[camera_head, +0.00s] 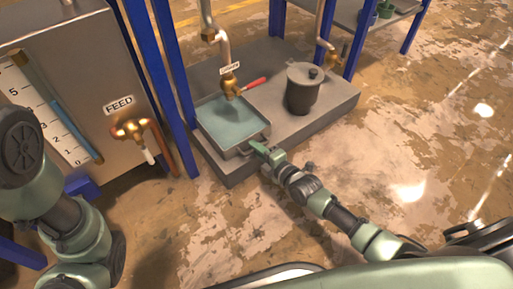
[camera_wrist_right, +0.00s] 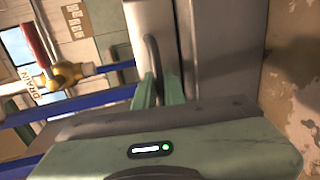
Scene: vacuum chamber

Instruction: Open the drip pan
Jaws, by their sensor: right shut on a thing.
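The drip pan (camera_head: 266,131) is a square grey tray with a teal surface inside, set in the grey plinth under a brass tap. Its bar handle (camera_wrist_right: 151,52) is on the front side. My right gripper (camera_head: 258,147) is at this front side, shut on the handle. In the right wrist view the two green fingers (camera_wrist_right: 158,90) are at the handle, against the grey front of the pan. The fingertips are partly hidden in the head view. My left arm shows at the left edge, but its gripper is out of view.
A brass valve (camera_head: 229,87) with a red lever hangs over the pan; its tag reads DRAIN in the wrist view. A dark lidded pot (camera_head: 302,90) stands on the plinth (camera_head: 338,98) to the right. Blue posts (camera_head: 172,75) rise at the left. The floor in front is clear.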

